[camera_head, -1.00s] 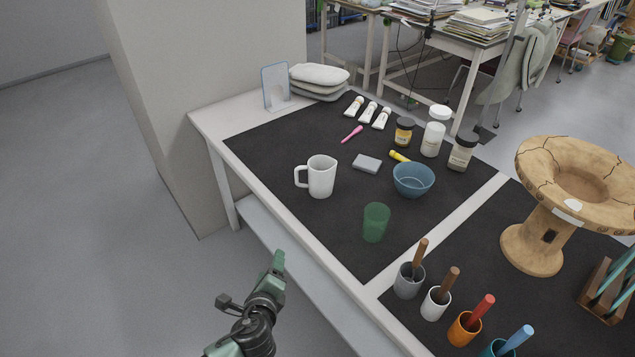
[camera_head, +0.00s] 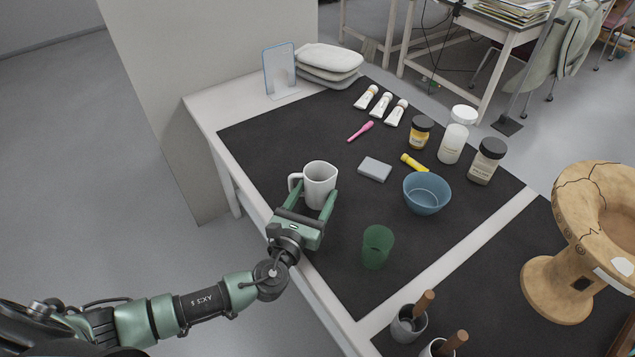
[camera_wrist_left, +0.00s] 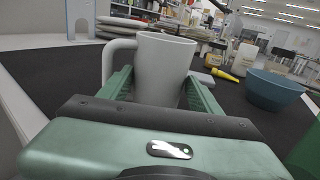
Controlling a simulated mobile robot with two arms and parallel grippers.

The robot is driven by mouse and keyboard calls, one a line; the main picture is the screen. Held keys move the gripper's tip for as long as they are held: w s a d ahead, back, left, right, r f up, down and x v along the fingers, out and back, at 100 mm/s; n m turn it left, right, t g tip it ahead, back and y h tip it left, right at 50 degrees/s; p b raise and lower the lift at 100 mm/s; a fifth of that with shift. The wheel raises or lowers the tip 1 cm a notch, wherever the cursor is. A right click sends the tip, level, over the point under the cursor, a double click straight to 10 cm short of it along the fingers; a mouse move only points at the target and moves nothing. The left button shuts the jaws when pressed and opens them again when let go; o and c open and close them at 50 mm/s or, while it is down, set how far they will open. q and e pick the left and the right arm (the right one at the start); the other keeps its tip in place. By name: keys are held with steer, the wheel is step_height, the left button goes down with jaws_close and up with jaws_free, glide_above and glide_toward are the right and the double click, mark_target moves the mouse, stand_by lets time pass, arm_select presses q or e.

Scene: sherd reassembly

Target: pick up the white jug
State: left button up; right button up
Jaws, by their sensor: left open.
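The white jug (camera_head: 319,183) stands upright on the black mat (camera_head: 345,241) near the table's left edge, its handle to the left. My left gripper (camera_head: 311,199) is open, with one finger on each side of the jug's body. In the left wrist view the jug (camera_wrist_left: 162,68) rises between the two green fingers (camera_wrist_left: 157,90), and its handle shows to the left. Its lower part is hidden behind the gripper in that view. I cannot tell whether the fingers touch it. My right gripper is not in view.
A green cup (camera_head: 377,247) stands right of the gripper, and a blue bowl (camera_head: 427,193) is further right. A grey block (camera_head: 375,169) lies behind. A blue-edged stand (camera_head: 280,72) and stacked pale pads (camera_head: 329,60) are at the back left.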

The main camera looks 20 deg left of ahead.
mark_target(323, 176)
arm_select(q)
steer(key=w, duration=0.4)
steer(key=shift+w+d+r, duration=0.1)
steer(key=shift+w, duration=0.75)
steer(key=c, duration=1.3)
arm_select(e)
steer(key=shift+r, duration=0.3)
arm_select(q)
steer(key=shift+r+p, duration=0.15)
steer(key=shift+p, duration=0.15)
